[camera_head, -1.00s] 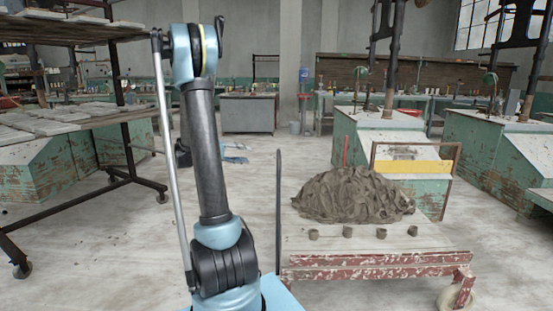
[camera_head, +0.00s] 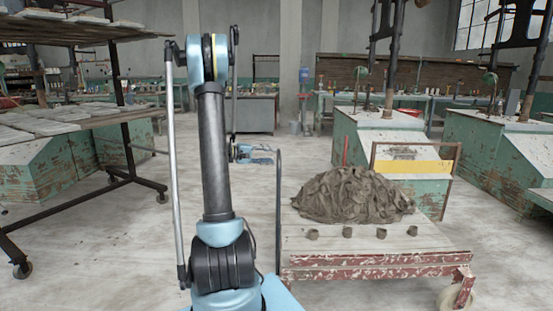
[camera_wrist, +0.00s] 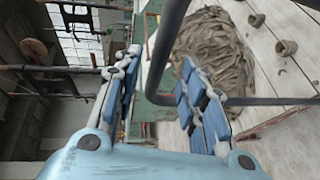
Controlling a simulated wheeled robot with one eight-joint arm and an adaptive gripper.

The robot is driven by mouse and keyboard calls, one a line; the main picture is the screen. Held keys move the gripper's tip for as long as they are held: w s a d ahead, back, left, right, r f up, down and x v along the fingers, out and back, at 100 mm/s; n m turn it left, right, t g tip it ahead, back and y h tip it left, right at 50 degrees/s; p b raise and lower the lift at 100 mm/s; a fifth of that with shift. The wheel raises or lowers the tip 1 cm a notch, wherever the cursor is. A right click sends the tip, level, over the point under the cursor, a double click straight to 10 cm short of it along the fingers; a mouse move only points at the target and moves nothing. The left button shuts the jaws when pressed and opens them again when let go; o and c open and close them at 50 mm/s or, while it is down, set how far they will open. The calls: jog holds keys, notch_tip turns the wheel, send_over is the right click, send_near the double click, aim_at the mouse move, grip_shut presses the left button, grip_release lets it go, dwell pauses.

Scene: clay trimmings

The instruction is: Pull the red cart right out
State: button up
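The red cart (camera_head: 372,273) stands right of my arm in the head view, with chipped red side rails and a pale plank deck. A grey-brown clay pile and several small clay pieces sit on it. Its dark handle (camera_head: 279,210) rises at the left end, seen edge-on. My gripper (camera_head: 268,153) is just left of the handle top. In the wrist view, my gripper (camera_wrist: 160,58) has its blue-padded fingers spread apart. The bent dark handle bar (camera_wrist: 168,45) crosses the gap between them. I cannot tell whether it touches them.
A rack with slabs (camera_head: 60,125) stands on the left. Green worn cabinets (camera_head: 385,135) stand behind and right of the cart, close to its far end frame (camera_head: 415,153). Floor is clear between the rack and my arm, and left of the cart.

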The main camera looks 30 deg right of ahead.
aim_at(278, 156)
jog(key=shift+x, duration=2.65)
jog(key=shift+a, duration=0.1)
grip_shut()
